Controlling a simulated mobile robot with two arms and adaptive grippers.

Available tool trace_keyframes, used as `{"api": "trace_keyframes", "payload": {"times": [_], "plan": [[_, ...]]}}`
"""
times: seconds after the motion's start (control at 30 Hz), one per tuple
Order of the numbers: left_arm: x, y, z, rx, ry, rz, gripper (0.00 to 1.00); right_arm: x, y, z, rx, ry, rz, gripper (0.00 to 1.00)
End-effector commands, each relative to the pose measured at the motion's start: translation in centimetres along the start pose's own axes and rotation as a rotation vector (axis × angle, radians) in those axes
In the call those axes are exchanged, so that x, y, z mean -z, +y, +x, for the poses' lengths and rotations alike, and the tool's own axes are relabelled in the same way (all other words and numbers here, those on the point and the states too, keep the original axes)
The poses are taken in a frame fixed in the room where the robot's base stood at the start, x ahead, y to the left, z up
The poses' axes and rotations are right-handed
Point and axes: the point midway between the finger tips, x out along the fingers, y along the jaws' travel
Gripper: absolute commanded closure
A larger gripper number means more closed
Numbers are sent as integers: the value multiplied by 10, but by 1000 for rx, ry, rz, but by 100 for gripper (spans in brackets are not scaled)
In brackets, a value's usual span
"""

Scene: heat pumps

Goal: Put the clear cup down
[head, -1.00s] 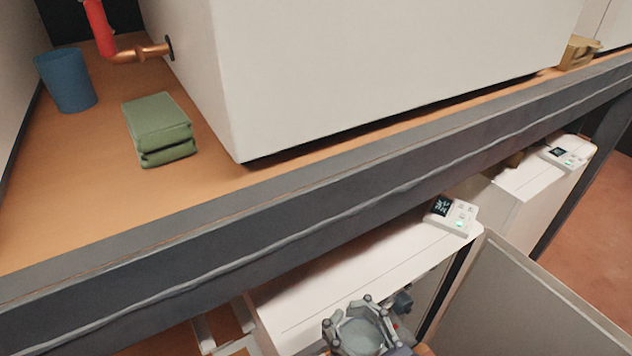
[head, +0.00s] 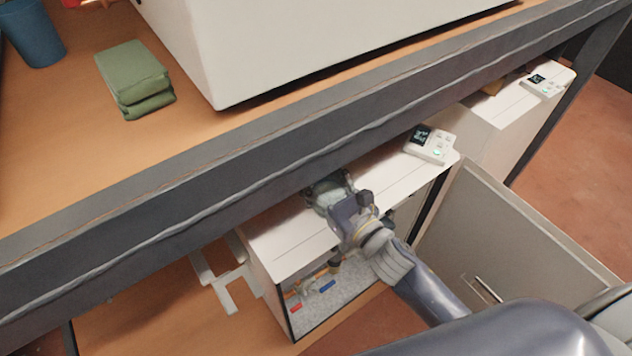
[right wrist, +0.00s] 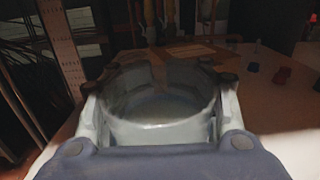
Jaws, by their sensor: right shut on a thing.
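The clear cup (head: 322,197) is in my right gripper (head: 328,188), over the top of the lower white heat pump (head: 285,232) under the shelf in the head view. In the right wrist view the see-through cup (right wrist: 160,132) fills the middle, with the fingers of my right gripper (right wrist: 158,110) closed on both its sides. Its rim faces up, slightly tilted in the picture. I cannot tell whether its base touches the heat pump's top. My left gripper is not in view.
An open door panel (head: 510,225) stands to the right. A control unit (head: 430,145) sits on the heat pump's right end. A green folded cloth (head: 133,75) and blue cup (head: 35,32) are on the shelf.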

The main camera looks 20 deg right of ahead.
Motion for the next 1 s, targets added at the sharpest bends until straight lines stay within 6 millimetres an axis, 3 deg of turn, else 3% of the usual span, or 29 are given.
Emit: {"api": "trace_keyframes", "payload": {"times": [0.1,0.4,0.77,0.8,0.93,1.0], "plan": [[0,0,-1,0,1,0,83,2,-2,4,-1,-1,1,94],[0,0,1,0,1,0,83,34,-2,4,0,0,2,94],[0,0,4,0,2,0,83,38,-2,4,0,-1,0,94],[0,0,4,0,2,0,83,39,-2,4,0,0,0,58],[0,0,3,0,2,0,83,38,-2,4,0,0,1,29],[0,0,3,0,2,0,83,38,-2,4,0,0,1,27]]}}
